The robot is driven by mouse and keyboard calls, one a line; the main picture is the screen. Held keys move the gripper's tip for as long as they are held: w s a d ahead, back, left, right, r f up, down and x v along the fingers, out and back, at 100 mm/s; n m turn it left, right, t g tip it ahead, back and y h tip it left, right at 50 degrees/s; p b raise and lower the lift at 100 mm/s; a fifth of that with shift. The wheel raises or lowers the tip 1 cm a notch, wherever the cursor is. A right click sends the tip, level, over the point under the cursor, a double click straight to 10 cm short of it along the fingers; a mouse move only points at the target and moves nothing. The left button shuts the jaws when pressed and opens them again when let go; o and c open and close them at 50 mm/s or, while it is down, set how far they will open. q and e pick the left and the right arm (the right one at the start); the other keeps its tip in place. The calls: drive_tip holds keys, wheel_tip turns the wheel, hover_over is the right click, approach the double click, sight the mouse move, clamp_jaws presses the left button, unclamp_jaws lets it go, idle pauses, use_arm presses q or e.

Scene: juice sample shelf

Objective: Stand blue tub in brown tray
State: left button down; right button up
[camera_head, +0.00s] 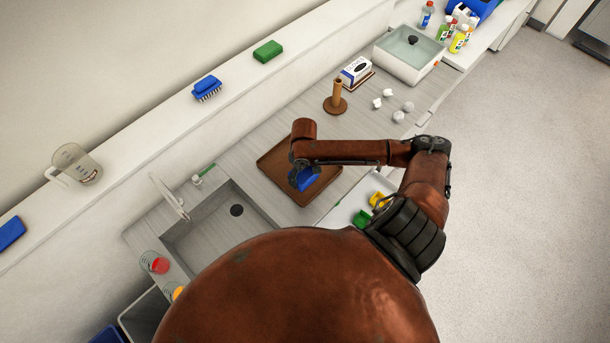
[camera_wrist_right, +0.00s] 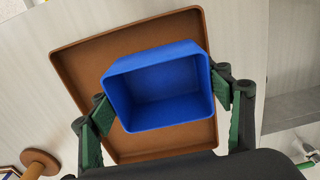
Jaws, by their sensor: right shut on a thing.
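The blue tub (camera_head: 304,180) is between the fingers of my right gripper (camera_head: 299,170), over the brown tray (camera_head: 274,164) on the counter. In the right wrist view, the tub (camera_wrist_right: 158,88) is open toward the camera and empty. The fingers of my right gripper (camera_wrist_right: 163,101) are shut on its two opposite sides. The brown tray (camera_wrist_right: 82,62) shows behind and around the tub, with its rim reaching past it. I cannot tell whether the tub touches the tray floor. My left gripper is not in view.
A sink (camera_head: 215,226) lies left of the tray. A brown stand with a post (camera_head: 337,98), white and grey lumps (camera_head: 388,92) and a white basin (camera_head: 409,52) are toward the back right. Green and yellow things (camera_head: 378,199) lie below my right arm.

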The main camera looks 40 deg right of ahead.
sight(305, 174)
drive_tip(key=shift+w+d+f, duration=0.3)
drive_tip(key=shift+w+f, duration=0.05)
drive_tip(key=shift+f, duration=0.15)
drive_tip(key=shift+w+d+f, duration=0.3)
drive_tip(key=shift+f, duration=0.2)
drive_tip(key=shift+d+f, duration=0.1)
drive_tip(key=shift+f, duration=1.55)
drive_tip(key=shift+f, duration=0.15)
drive_tip(key=o, duration=1.1)
drive_tip(key=shift+o, duration=0.2)
wheel_tip(305, 174, up, 12)
drive_tip(key=shift+r, duration=0.2)
